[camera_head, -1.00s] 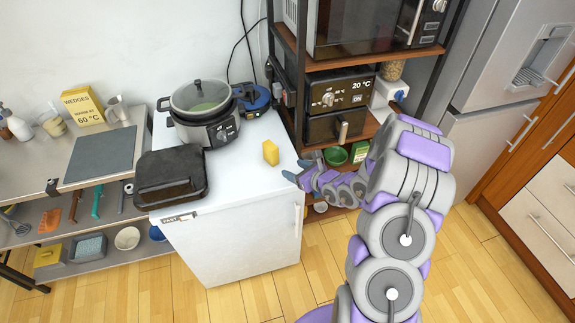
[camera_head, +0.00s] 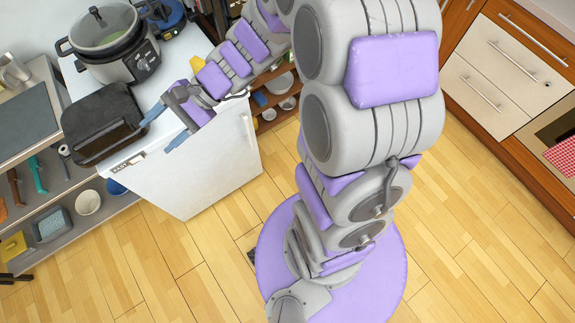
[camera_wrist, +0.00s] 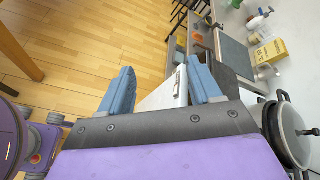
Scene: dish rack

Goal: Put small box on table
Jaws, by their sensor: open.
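A small yellow box (camera_head: 196,63) stands on the white cabinet's top (camera_head: 190,50), mostly hidden behind my arm in the head view. Another yellow box (camera_wrist: 271,51), with lettering, stands on the metal table in the wrist view; I cannot tell which box the task means. The table's grey top (camera_head: 42,72) is at the left in the head view. My gripper (camera_head: 163,128) is open and empty, over the front of the white cabinet, just right of the black grill. Its spread blue fingers also show in the wrist view (camera_wrist: 163,88).
The black grill (camera_head: 103,122) lies close to my fingers. A pot (camera_head: 107,42) stands behind it, with a blue appliance (camera_head: 165,15) farther back. Shelves under the table hold a white bowl (camera_head: 87,202) and other items. The wooden floor (camera_head: 200,260) is clear in front.

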